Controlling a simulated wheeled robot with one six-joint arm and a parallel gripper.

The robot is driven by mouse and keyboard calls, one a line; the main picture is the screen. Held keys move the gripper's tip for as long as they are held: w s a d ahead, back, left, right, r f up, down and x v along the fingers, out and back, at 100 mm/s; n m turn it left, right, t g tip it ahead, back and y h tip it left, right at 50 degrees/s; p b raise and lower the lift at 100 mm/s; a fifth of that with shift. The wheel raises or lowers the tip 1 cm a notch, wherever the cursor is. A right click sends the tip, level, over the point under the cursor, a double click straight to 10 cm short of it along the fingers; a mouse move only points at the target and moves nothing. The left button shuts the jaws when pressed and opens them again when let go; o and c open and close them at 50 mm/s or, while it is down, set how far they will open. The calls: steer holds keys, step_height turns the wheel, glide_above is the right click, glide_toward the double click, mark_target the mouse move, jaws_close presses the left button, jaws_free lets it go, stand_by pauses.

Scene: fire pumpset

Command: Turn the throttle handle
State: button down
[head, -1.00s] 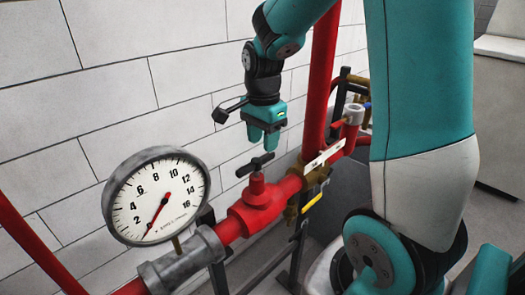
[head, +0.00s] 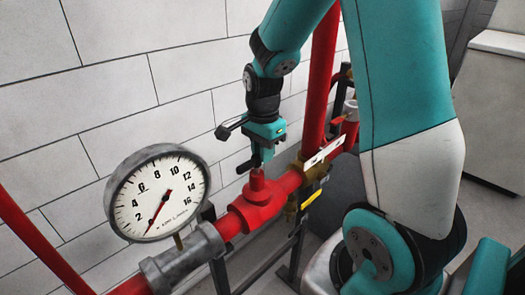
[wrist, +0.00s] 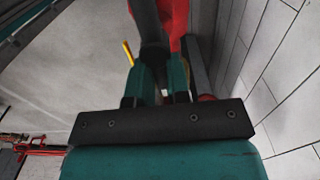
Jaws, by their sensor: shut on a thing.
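The throttle handle (head: 246,165) is a dark bar on top of a red valve body (head: 262,204) set in a red pipe. My gripper (head: 263,158) points down over the valve and is shut on the handle, hiding its middle. In the wrist view the dark handle (wrist: 150,25) runs up from between the teal fingers of my gripper (wrist: 160,85), with the red valve behind it. The handle's far end is hidden in the head view.
A round pressure gauge (head: 157,193) stands on the pipe at left. A lever with a white plate (head: 323,152) is right of the valve, near a vertical red pipe (head: 321,80). A block wall (head: 110,100) is close behind.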

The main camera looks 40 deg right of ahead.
steer(key=shift+n, duration=0.3)
steer(key=shift+w+a+n, duration=0.1)
steer(key=shift+w+n, duration=0.15)
steer(key=shift+n, duration=1.1)
steer(key=shift+w+a+n, duration=0.15)
steer(key=shift+w+n, duration=0.15)
steer(key=shift+n, duration=1)
steer(key=shift+w+a+n, duration=0.1)
steer(key=shift+w+n, duration=0.15)
steer(key=shift+n, duration=1.1)
steer(key=c, duration=1.1)
jaws_free()
steer(key=shift+r, duration=0.15)
step_height(320, 180, up, 17)
steer(key=shift+r+b, duration=0.1)
steer(key=shift+b, duration=1.1)
